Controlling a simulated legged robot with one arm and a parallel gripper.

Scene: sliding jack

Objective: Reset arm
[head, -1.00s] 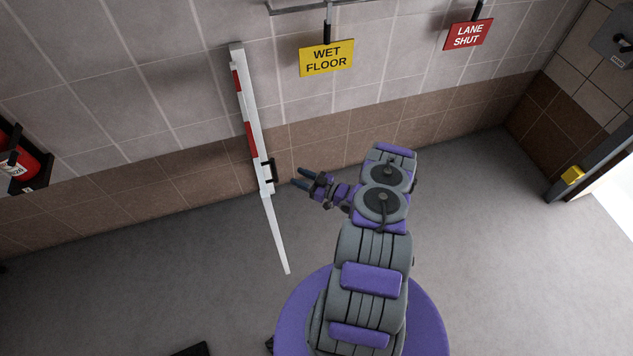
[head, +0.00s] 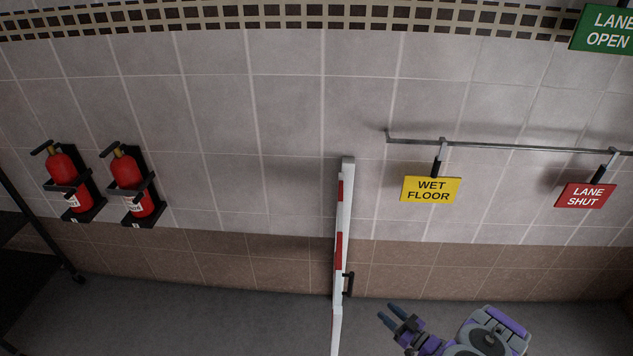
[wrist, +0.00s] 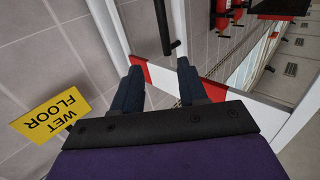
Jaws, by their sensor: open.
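My gripper (head: 388,314) is at the lower right of the head view, with its two dark blue fingers apart and nothing between them. It is to the right of a white and red barrier post (head: 340,220) with a black handle (head: 348,284), and apart from the handle. In the wrist view my gripper (wrist: 159,84) also shows open. Beyond its fingertips are the barrier's red and white bar (wrist: 138,67) and a black handle bar (wrist: 164,28). Most of my arm is below the head view's edge.
A yellow WET FLOOR sign (head: 430,190) and a red LANE SHUT sign (head: 585,196) hang from a wall rail (head: 500,147). A green LANE OPEN sign (head: 606,30) is at upper right. Two red fire extinguishers (head: 62,168) (head: 128,172) are on the left wall. The floor (head: 200,315) looks clear.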

